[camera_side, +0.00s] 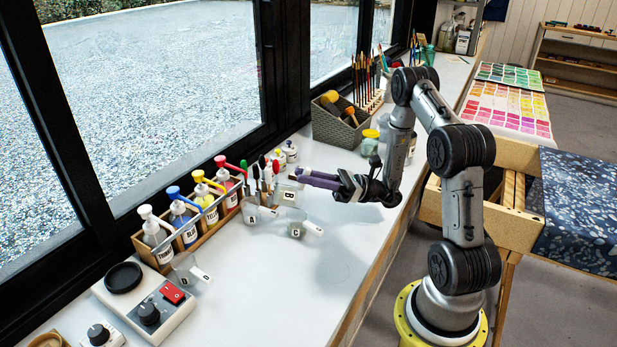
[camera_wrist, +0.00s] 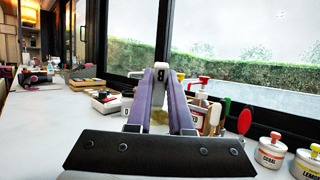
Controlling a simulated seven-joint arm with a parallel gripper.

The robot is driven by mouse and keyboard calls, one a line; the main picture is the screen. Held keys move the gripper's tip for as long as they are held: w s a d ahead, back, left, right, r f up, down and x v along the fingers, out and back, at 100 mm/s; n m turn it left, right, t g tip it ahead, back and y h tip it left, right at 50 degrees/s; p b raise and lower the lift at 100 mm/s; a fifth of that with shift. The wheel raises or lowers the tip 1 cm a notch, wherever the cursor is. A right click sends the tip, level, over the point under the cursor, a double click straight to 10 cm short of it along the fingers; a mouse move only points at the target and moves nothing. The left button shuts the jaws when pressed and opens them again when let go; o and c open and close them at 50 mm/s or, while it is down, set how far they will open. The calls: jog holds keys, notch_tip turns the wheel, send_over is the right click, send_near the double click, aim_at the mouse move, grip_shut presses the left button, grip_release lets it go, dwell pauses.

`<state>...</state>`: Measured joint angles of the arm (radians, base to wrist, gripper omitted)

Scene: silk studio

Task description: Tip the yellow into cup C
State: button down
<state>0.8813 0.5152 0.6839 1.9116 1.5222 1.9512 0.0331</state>
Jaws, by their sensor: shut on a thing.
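My gripper (camera_side: 303,178) is shut on cup B (camera_side: 289,194), a small clear cup with a pale tab handle marked B. The purple fingers (camera_wrist: 160,95) close on its tab in the wrist view, where a yellowish patch shows between them. Cup B is held above the counter; its tilt is hard to tell. Cup C (camera_side: 296,226), clear with a white tab, stands on the counter below and slightly right of cup B. Its contents are unclear. A bottle with a yellow pump (camera_side: 205,198) stands in the wooden rack (camera_side: 201,240).
Cup A (camera_side: 249,213) stands left of cup C, and cup D (camera_side: 184,266) stands nearer the front left. A hotplate with a red switch (camera_side: 146,303) lies at the front. A basket (camera_side: 335,128) and jars stand behind. The counter's right part is clear.

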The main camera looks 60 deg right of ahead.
aim_at(282, 186)
dwell(0.4)
jog(key=shift+w+a+f+g, duration=0.25)
jog(key=shift+w+f+g, duration=0.2)
jog(key=shift+f+g, duration=0.25)
jog(key=shift+w+a+r+h, duration=0.2)
jog(key=shift+w+h, duration=0.1)
jog(key=shift+h, duration=0.3)
jog(key=shift+a+r+g+h, duration=0.3)
jog(key=shift+r+g+h, duration=0.1)
jog(key=shift+r, duration=0.4)
jog(key=w+a+g+h, duration=0.2)
jog(key=w+g+h, duration=0.1)
jog(key=shift+a+r+g, duration=0.15)
jog(key=shift+a+g, duration=0.15)
jog(key=shift+a, duration=0.05)
jog(key=w+a+f+g+h, duration=0.2)
jog(key=w+a+g+h, duration=0.1)
jog(key=g+h, duration=0.7)
jog(key=shift+w+a+f+g, duration=0.15)
jog(key=shift+w+a+g, duration=0.2)
jog(key=shift+w, duration=0.2)
